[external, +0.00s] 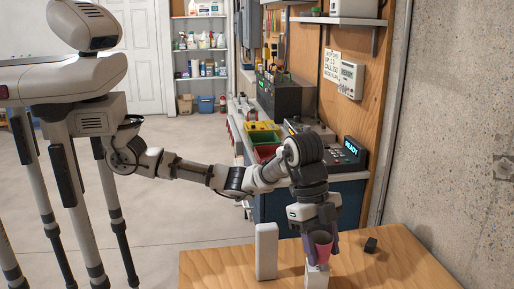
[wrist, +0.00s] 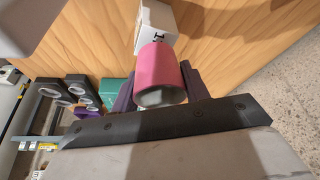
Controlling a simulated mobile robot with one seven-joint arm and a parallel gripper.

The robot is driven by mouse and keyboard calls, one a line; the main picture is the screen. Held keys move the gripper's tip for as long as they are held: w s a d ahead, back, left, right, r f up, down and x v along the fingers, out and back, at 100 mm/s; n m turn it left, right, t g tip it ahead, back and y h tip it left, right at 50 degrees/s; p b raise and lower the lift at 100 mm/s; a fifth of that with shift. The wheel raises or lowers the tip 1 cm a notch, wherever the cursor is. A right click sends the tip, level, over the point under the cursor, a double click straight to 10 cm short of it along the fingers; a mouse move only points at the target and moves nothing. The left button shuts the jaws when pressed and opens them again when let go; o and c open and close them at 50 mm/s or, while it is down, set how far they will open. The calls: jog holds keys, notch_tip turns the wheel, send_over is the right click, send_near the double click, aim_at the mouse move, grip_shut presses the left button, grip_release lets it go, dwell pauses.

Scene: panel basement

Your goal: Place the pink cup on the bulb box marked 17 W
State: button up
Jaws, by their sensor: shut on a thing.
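The pink cup (external: 321,250) is between the fingers of my gripper (external: 321,243), which is shut on it. In the wrist view the cup (wrist: 160,68) sits between the dark fingers (wrist: 158,88), its open end toward the camera. A white box (external: 316,278) stands on the wooden table directly below the cup. It also shows past the cup in the wrist view (wrist: 158,18), with a partly hidden dark mark that I cannot read. I cannot tell whether cup and box touch. A second, taller white box (external: 266,250) stands to the left; no marking shows on it.
A small black block (external: 371,245) lies right of my gripper. Behind stands a workbench with red and green bins (external: 266,140) and a device with a lit display (external: 350,148). A concrete wall (external: 455,130) is at right.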

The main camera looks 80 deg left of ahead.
jog(key=shift+f, duration=0.7)
jog(key=shift+f, duration=0.1)
jog(key=o, duration=1)
jog(key=shift+c, duration=0.2)
jog(key=b+v, duration=0.1)
jog(key=v, duration=1.1)
